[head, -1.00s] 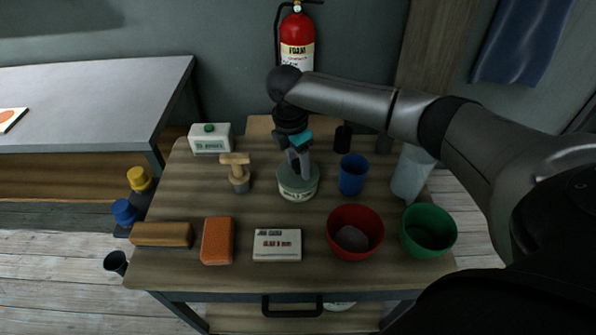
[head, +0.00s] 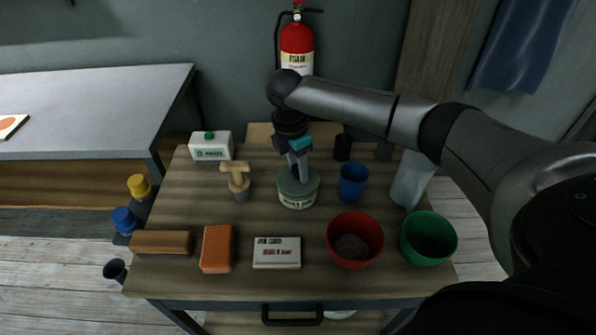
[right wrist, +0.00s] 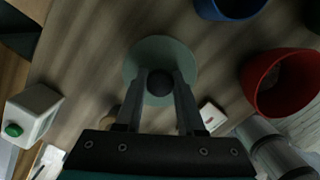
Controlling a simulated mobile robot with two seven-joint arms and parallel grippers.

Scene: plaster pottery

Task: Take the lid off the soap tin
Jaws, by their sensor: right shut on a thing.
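The soap tin (head: 298,202) is a round grey-green tin with a pale label, standing upright near the middle of the wooden table. Its lid (head: 311,182) is a flat grey-green disc and sits on the tin. My right gripper (head: 301,178) comes down from above and is shut on the lid's dark round knob (right wrist: 159,83). In the right wrist view the lid (right wrist: 143,56) spreads out around the knob between the two fingers. My left gripper is not in view.
A blue cup (head: 353,183) stands close right of the tin. A wooden-handled tool (head: 237,180) stands to the left. A white box (head: 277,253), an orange block (head: 217,249), a red bowl (head: 355,238) and a green bowl (head: 428,239) line the front. A white container (head: 211,146) stands back left.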

